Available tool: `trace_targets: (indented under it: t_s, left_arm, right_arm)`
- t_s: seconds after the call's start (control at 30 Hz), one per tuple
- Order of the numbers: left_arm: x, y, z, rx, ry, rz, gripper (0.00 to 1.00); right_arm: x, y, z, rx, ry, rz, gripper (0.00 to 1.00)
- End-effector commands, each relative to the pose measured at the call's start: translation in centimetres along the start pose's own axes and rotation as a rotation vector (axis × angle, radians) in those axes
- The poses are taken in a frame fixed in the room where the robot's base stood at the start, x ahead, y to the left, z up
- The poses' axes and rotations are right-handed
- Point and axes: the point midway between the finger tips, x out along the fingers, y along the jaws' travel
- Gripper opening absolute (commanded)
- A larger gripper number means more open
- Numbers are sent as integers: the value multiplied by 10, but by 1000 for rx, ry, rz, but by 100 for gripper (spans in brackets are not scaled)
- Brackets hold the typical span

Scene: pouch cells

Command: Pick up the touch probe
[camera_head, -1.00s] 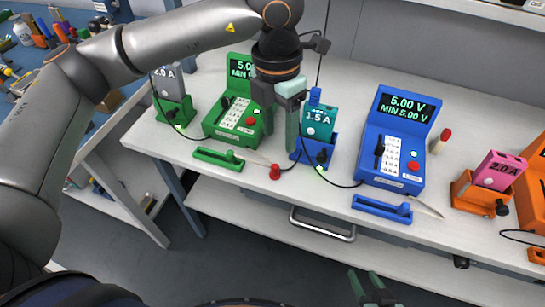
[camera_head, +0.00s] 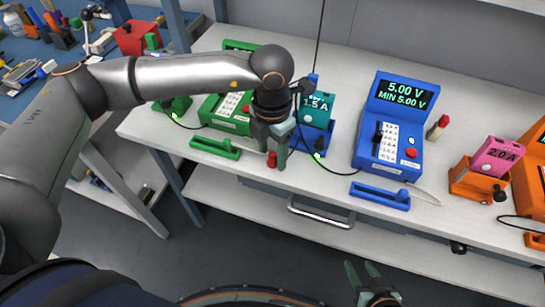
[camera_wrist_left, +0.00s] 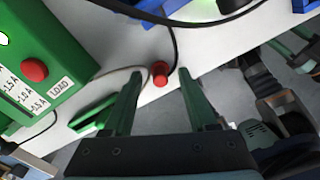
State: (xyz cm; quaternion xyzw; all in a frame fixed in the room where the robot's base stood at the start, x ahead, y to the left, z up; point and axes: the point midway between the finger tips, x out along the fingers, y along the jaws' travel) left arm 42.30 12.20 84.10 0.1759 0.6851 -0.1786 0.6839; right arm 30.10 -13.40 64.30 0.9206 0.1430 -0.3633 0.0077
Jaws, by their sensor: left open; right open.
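A small upright red piece (camera_head: 271,160), which I take to be the touch probe, stands near the front edge of the white bench (camera_head: 250,178). My left gripper (camera_head: 273,156) is open and points down at it. In the left wrist view, the red piece (camera_wrist_left: 160,74) shows between the tips of the open left fingers (camera_wrist_left: 160,80), with a gap on each side. I cannot tell how far above it the tips are. My right gripper (camera_head: 361,270) is open and empty, low in front of the bench.
A green holder (camera_head: 215,148) lies to the left and a green meter (camera_head: 228,110) stands behind it. A teal cell marked 1.5 A (camera_head: 318,107) sits in a blue stand (camera_head: 316,140) close by, with a black cable. A blue meter (camera_head: 390,150) and a blue holder (camera_head: 380,196) are to the right.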

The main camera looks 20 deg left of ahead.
Motion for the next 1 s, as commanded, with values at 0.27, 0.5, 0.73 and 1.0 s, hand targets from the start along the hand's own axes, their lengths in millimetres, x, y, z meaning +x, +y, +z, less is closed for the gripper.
trace_targets:
  t_s: [0.27,0.5,0.73,1.0]
  left_arm:
    - [5,0,0,1,-1,1,58]
    - [4,0,0,1,-1,0,32]
    - [5,0,0,1,0,0,6]
    - [5,0,0,1,2,0,0]
  right_arm:
    - [0,0,-1,-1,2,0,50]
    - [1,1,-3,-2,7,1,50]
    - [2,1,-4,-3,8,2,50]
    - [2,1,-4,-2,7,2,50]
